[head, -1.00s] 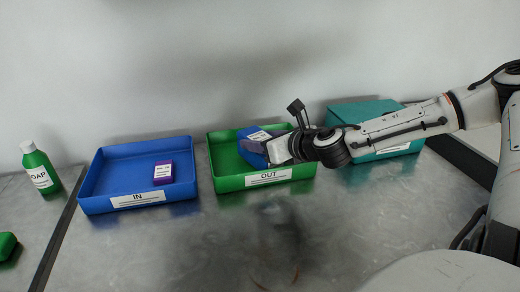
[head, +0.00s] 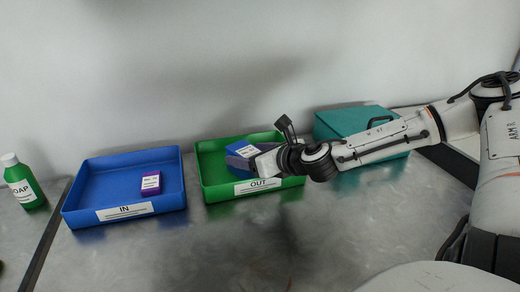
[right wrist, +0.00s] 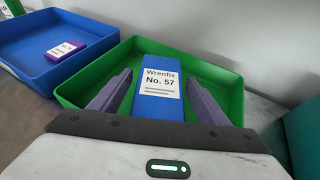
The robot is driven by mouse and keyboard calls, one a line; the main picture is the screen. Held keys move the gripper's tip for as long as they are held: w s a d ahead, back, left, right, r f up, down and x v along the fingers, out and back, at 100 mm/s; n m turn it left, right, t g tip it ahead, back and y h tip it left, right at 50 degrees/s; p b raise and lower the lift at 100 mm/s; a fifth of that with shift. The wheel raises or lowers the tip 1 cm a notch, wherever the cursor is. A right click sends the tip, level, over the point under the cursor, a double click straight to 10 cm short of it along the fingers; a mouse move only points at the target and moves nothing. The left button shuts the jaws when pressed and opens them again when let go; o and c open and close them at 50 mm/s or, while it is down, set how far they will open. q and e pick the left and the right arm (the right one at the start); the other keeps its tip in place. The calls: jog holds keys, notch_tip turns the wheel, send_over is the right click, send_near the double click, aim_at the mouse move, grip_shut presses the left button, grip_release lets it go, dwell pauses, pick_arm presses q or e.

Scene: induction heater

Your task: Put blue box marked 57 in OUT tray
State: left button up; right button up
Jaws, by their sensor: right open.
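The blue box (right wrist: 157,105) has a white label reading "Wrenfix No. 57" in the right wrist view. It is in the green OUT tray (right wrist: 95,77), and in the head view the box (head: 262,138) shows partly behind my right gripper. My right gripper (right wrist: 160,92) is open, with one purple-grey finger on each side of the box and a gap between each finger and the box. The OUT tray's label (head: 258,186) faces front in the head view. My left gripper is not in view.
The blue IN tray (head: 75,196) stands left of the OUT tray and holds a small purple box (head: 151,183). A teal case (head: 340,122) stands to the right of the OUT tray. A green soap bottle (head: 24,186) is at the far left. The front of the steel table is clear.

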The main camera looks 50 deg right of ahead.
jog(key=shift+s+r+p, duration=0.5)
jog(key=shift+r+p, duration=0.05)
jog(key=shift+p, duration=0.2)
jog(key=p+v, duration=0.3)
jog(key=v, duration=0.2)
jog(key=shift+a, duration=0.1)
jog(key=v, duration=0.5)
jog(key=shift+s+f, duration=0.15)
jog(key=shift+s, duration=0.2)
